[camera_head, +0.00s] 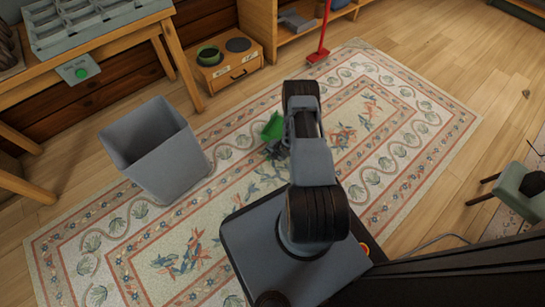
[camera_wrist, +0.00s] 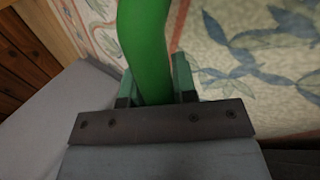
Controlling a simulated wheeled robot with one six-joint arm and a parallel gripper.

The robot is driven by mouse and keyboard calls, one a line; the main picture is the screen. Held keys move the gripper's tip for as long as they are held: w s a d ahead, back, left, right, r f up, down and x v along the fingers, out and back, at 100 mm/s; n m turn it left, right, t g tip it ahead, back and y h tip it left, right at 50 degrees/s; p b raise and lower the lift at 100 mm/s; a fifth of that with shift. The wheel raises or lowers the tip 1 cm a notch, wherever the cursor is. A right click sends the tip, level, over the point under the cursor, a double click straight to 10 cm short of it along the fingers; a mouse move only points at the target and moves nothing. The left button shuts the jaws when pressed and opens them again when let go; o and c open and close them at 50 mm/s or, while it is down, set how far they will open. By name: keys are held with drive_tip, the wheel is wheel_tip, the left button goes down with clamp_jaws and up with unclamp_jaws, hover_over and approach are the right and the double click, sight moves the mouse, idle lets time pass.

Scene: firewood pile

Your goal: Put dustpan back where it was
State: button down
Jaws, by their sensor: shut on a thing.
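My gripper (camera_head: 277,148) is held out over the patterned rug, with the grey bin to its left. It is shut on a green thing (camera_head: 272,126), which I take to be the dustpan. Only a small part of it shows in the head view, partly hidden by my arm. In the wrist view its curved green handle (camera_wrist: 145,35) stands between the two fingers (camera_wrist: 155,88). The rest of the dustpan is out of that view.
An open grey bin (camera_head: 180,165) stands on the rug (camera_head: 105,240). A wooden table (camera_head: 125,38) with a grey tray is at the upper left. A toy stove (camera_head: 232,72), a low shelf (camera_head: 290,38) and a red-handled tool (camera_head: 319,52) are behind. Floor at the right is mostly clear.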

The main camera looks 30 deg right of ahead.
drive_tip(key=shift+d+f, duration=0.25)
drive_tip(key=shift+f, duration=0.15)
wheel_tip(320, 180, down, 3)
drive_tip(key=shift+w+d+f+b, duration=0.1)
drive_tip(key=shift+d+b, duration=0.05)
drive_tip(key=shift+b, duration=0.85)
drive_tip(key=c, duration=0.9)
unclamp_jaws()
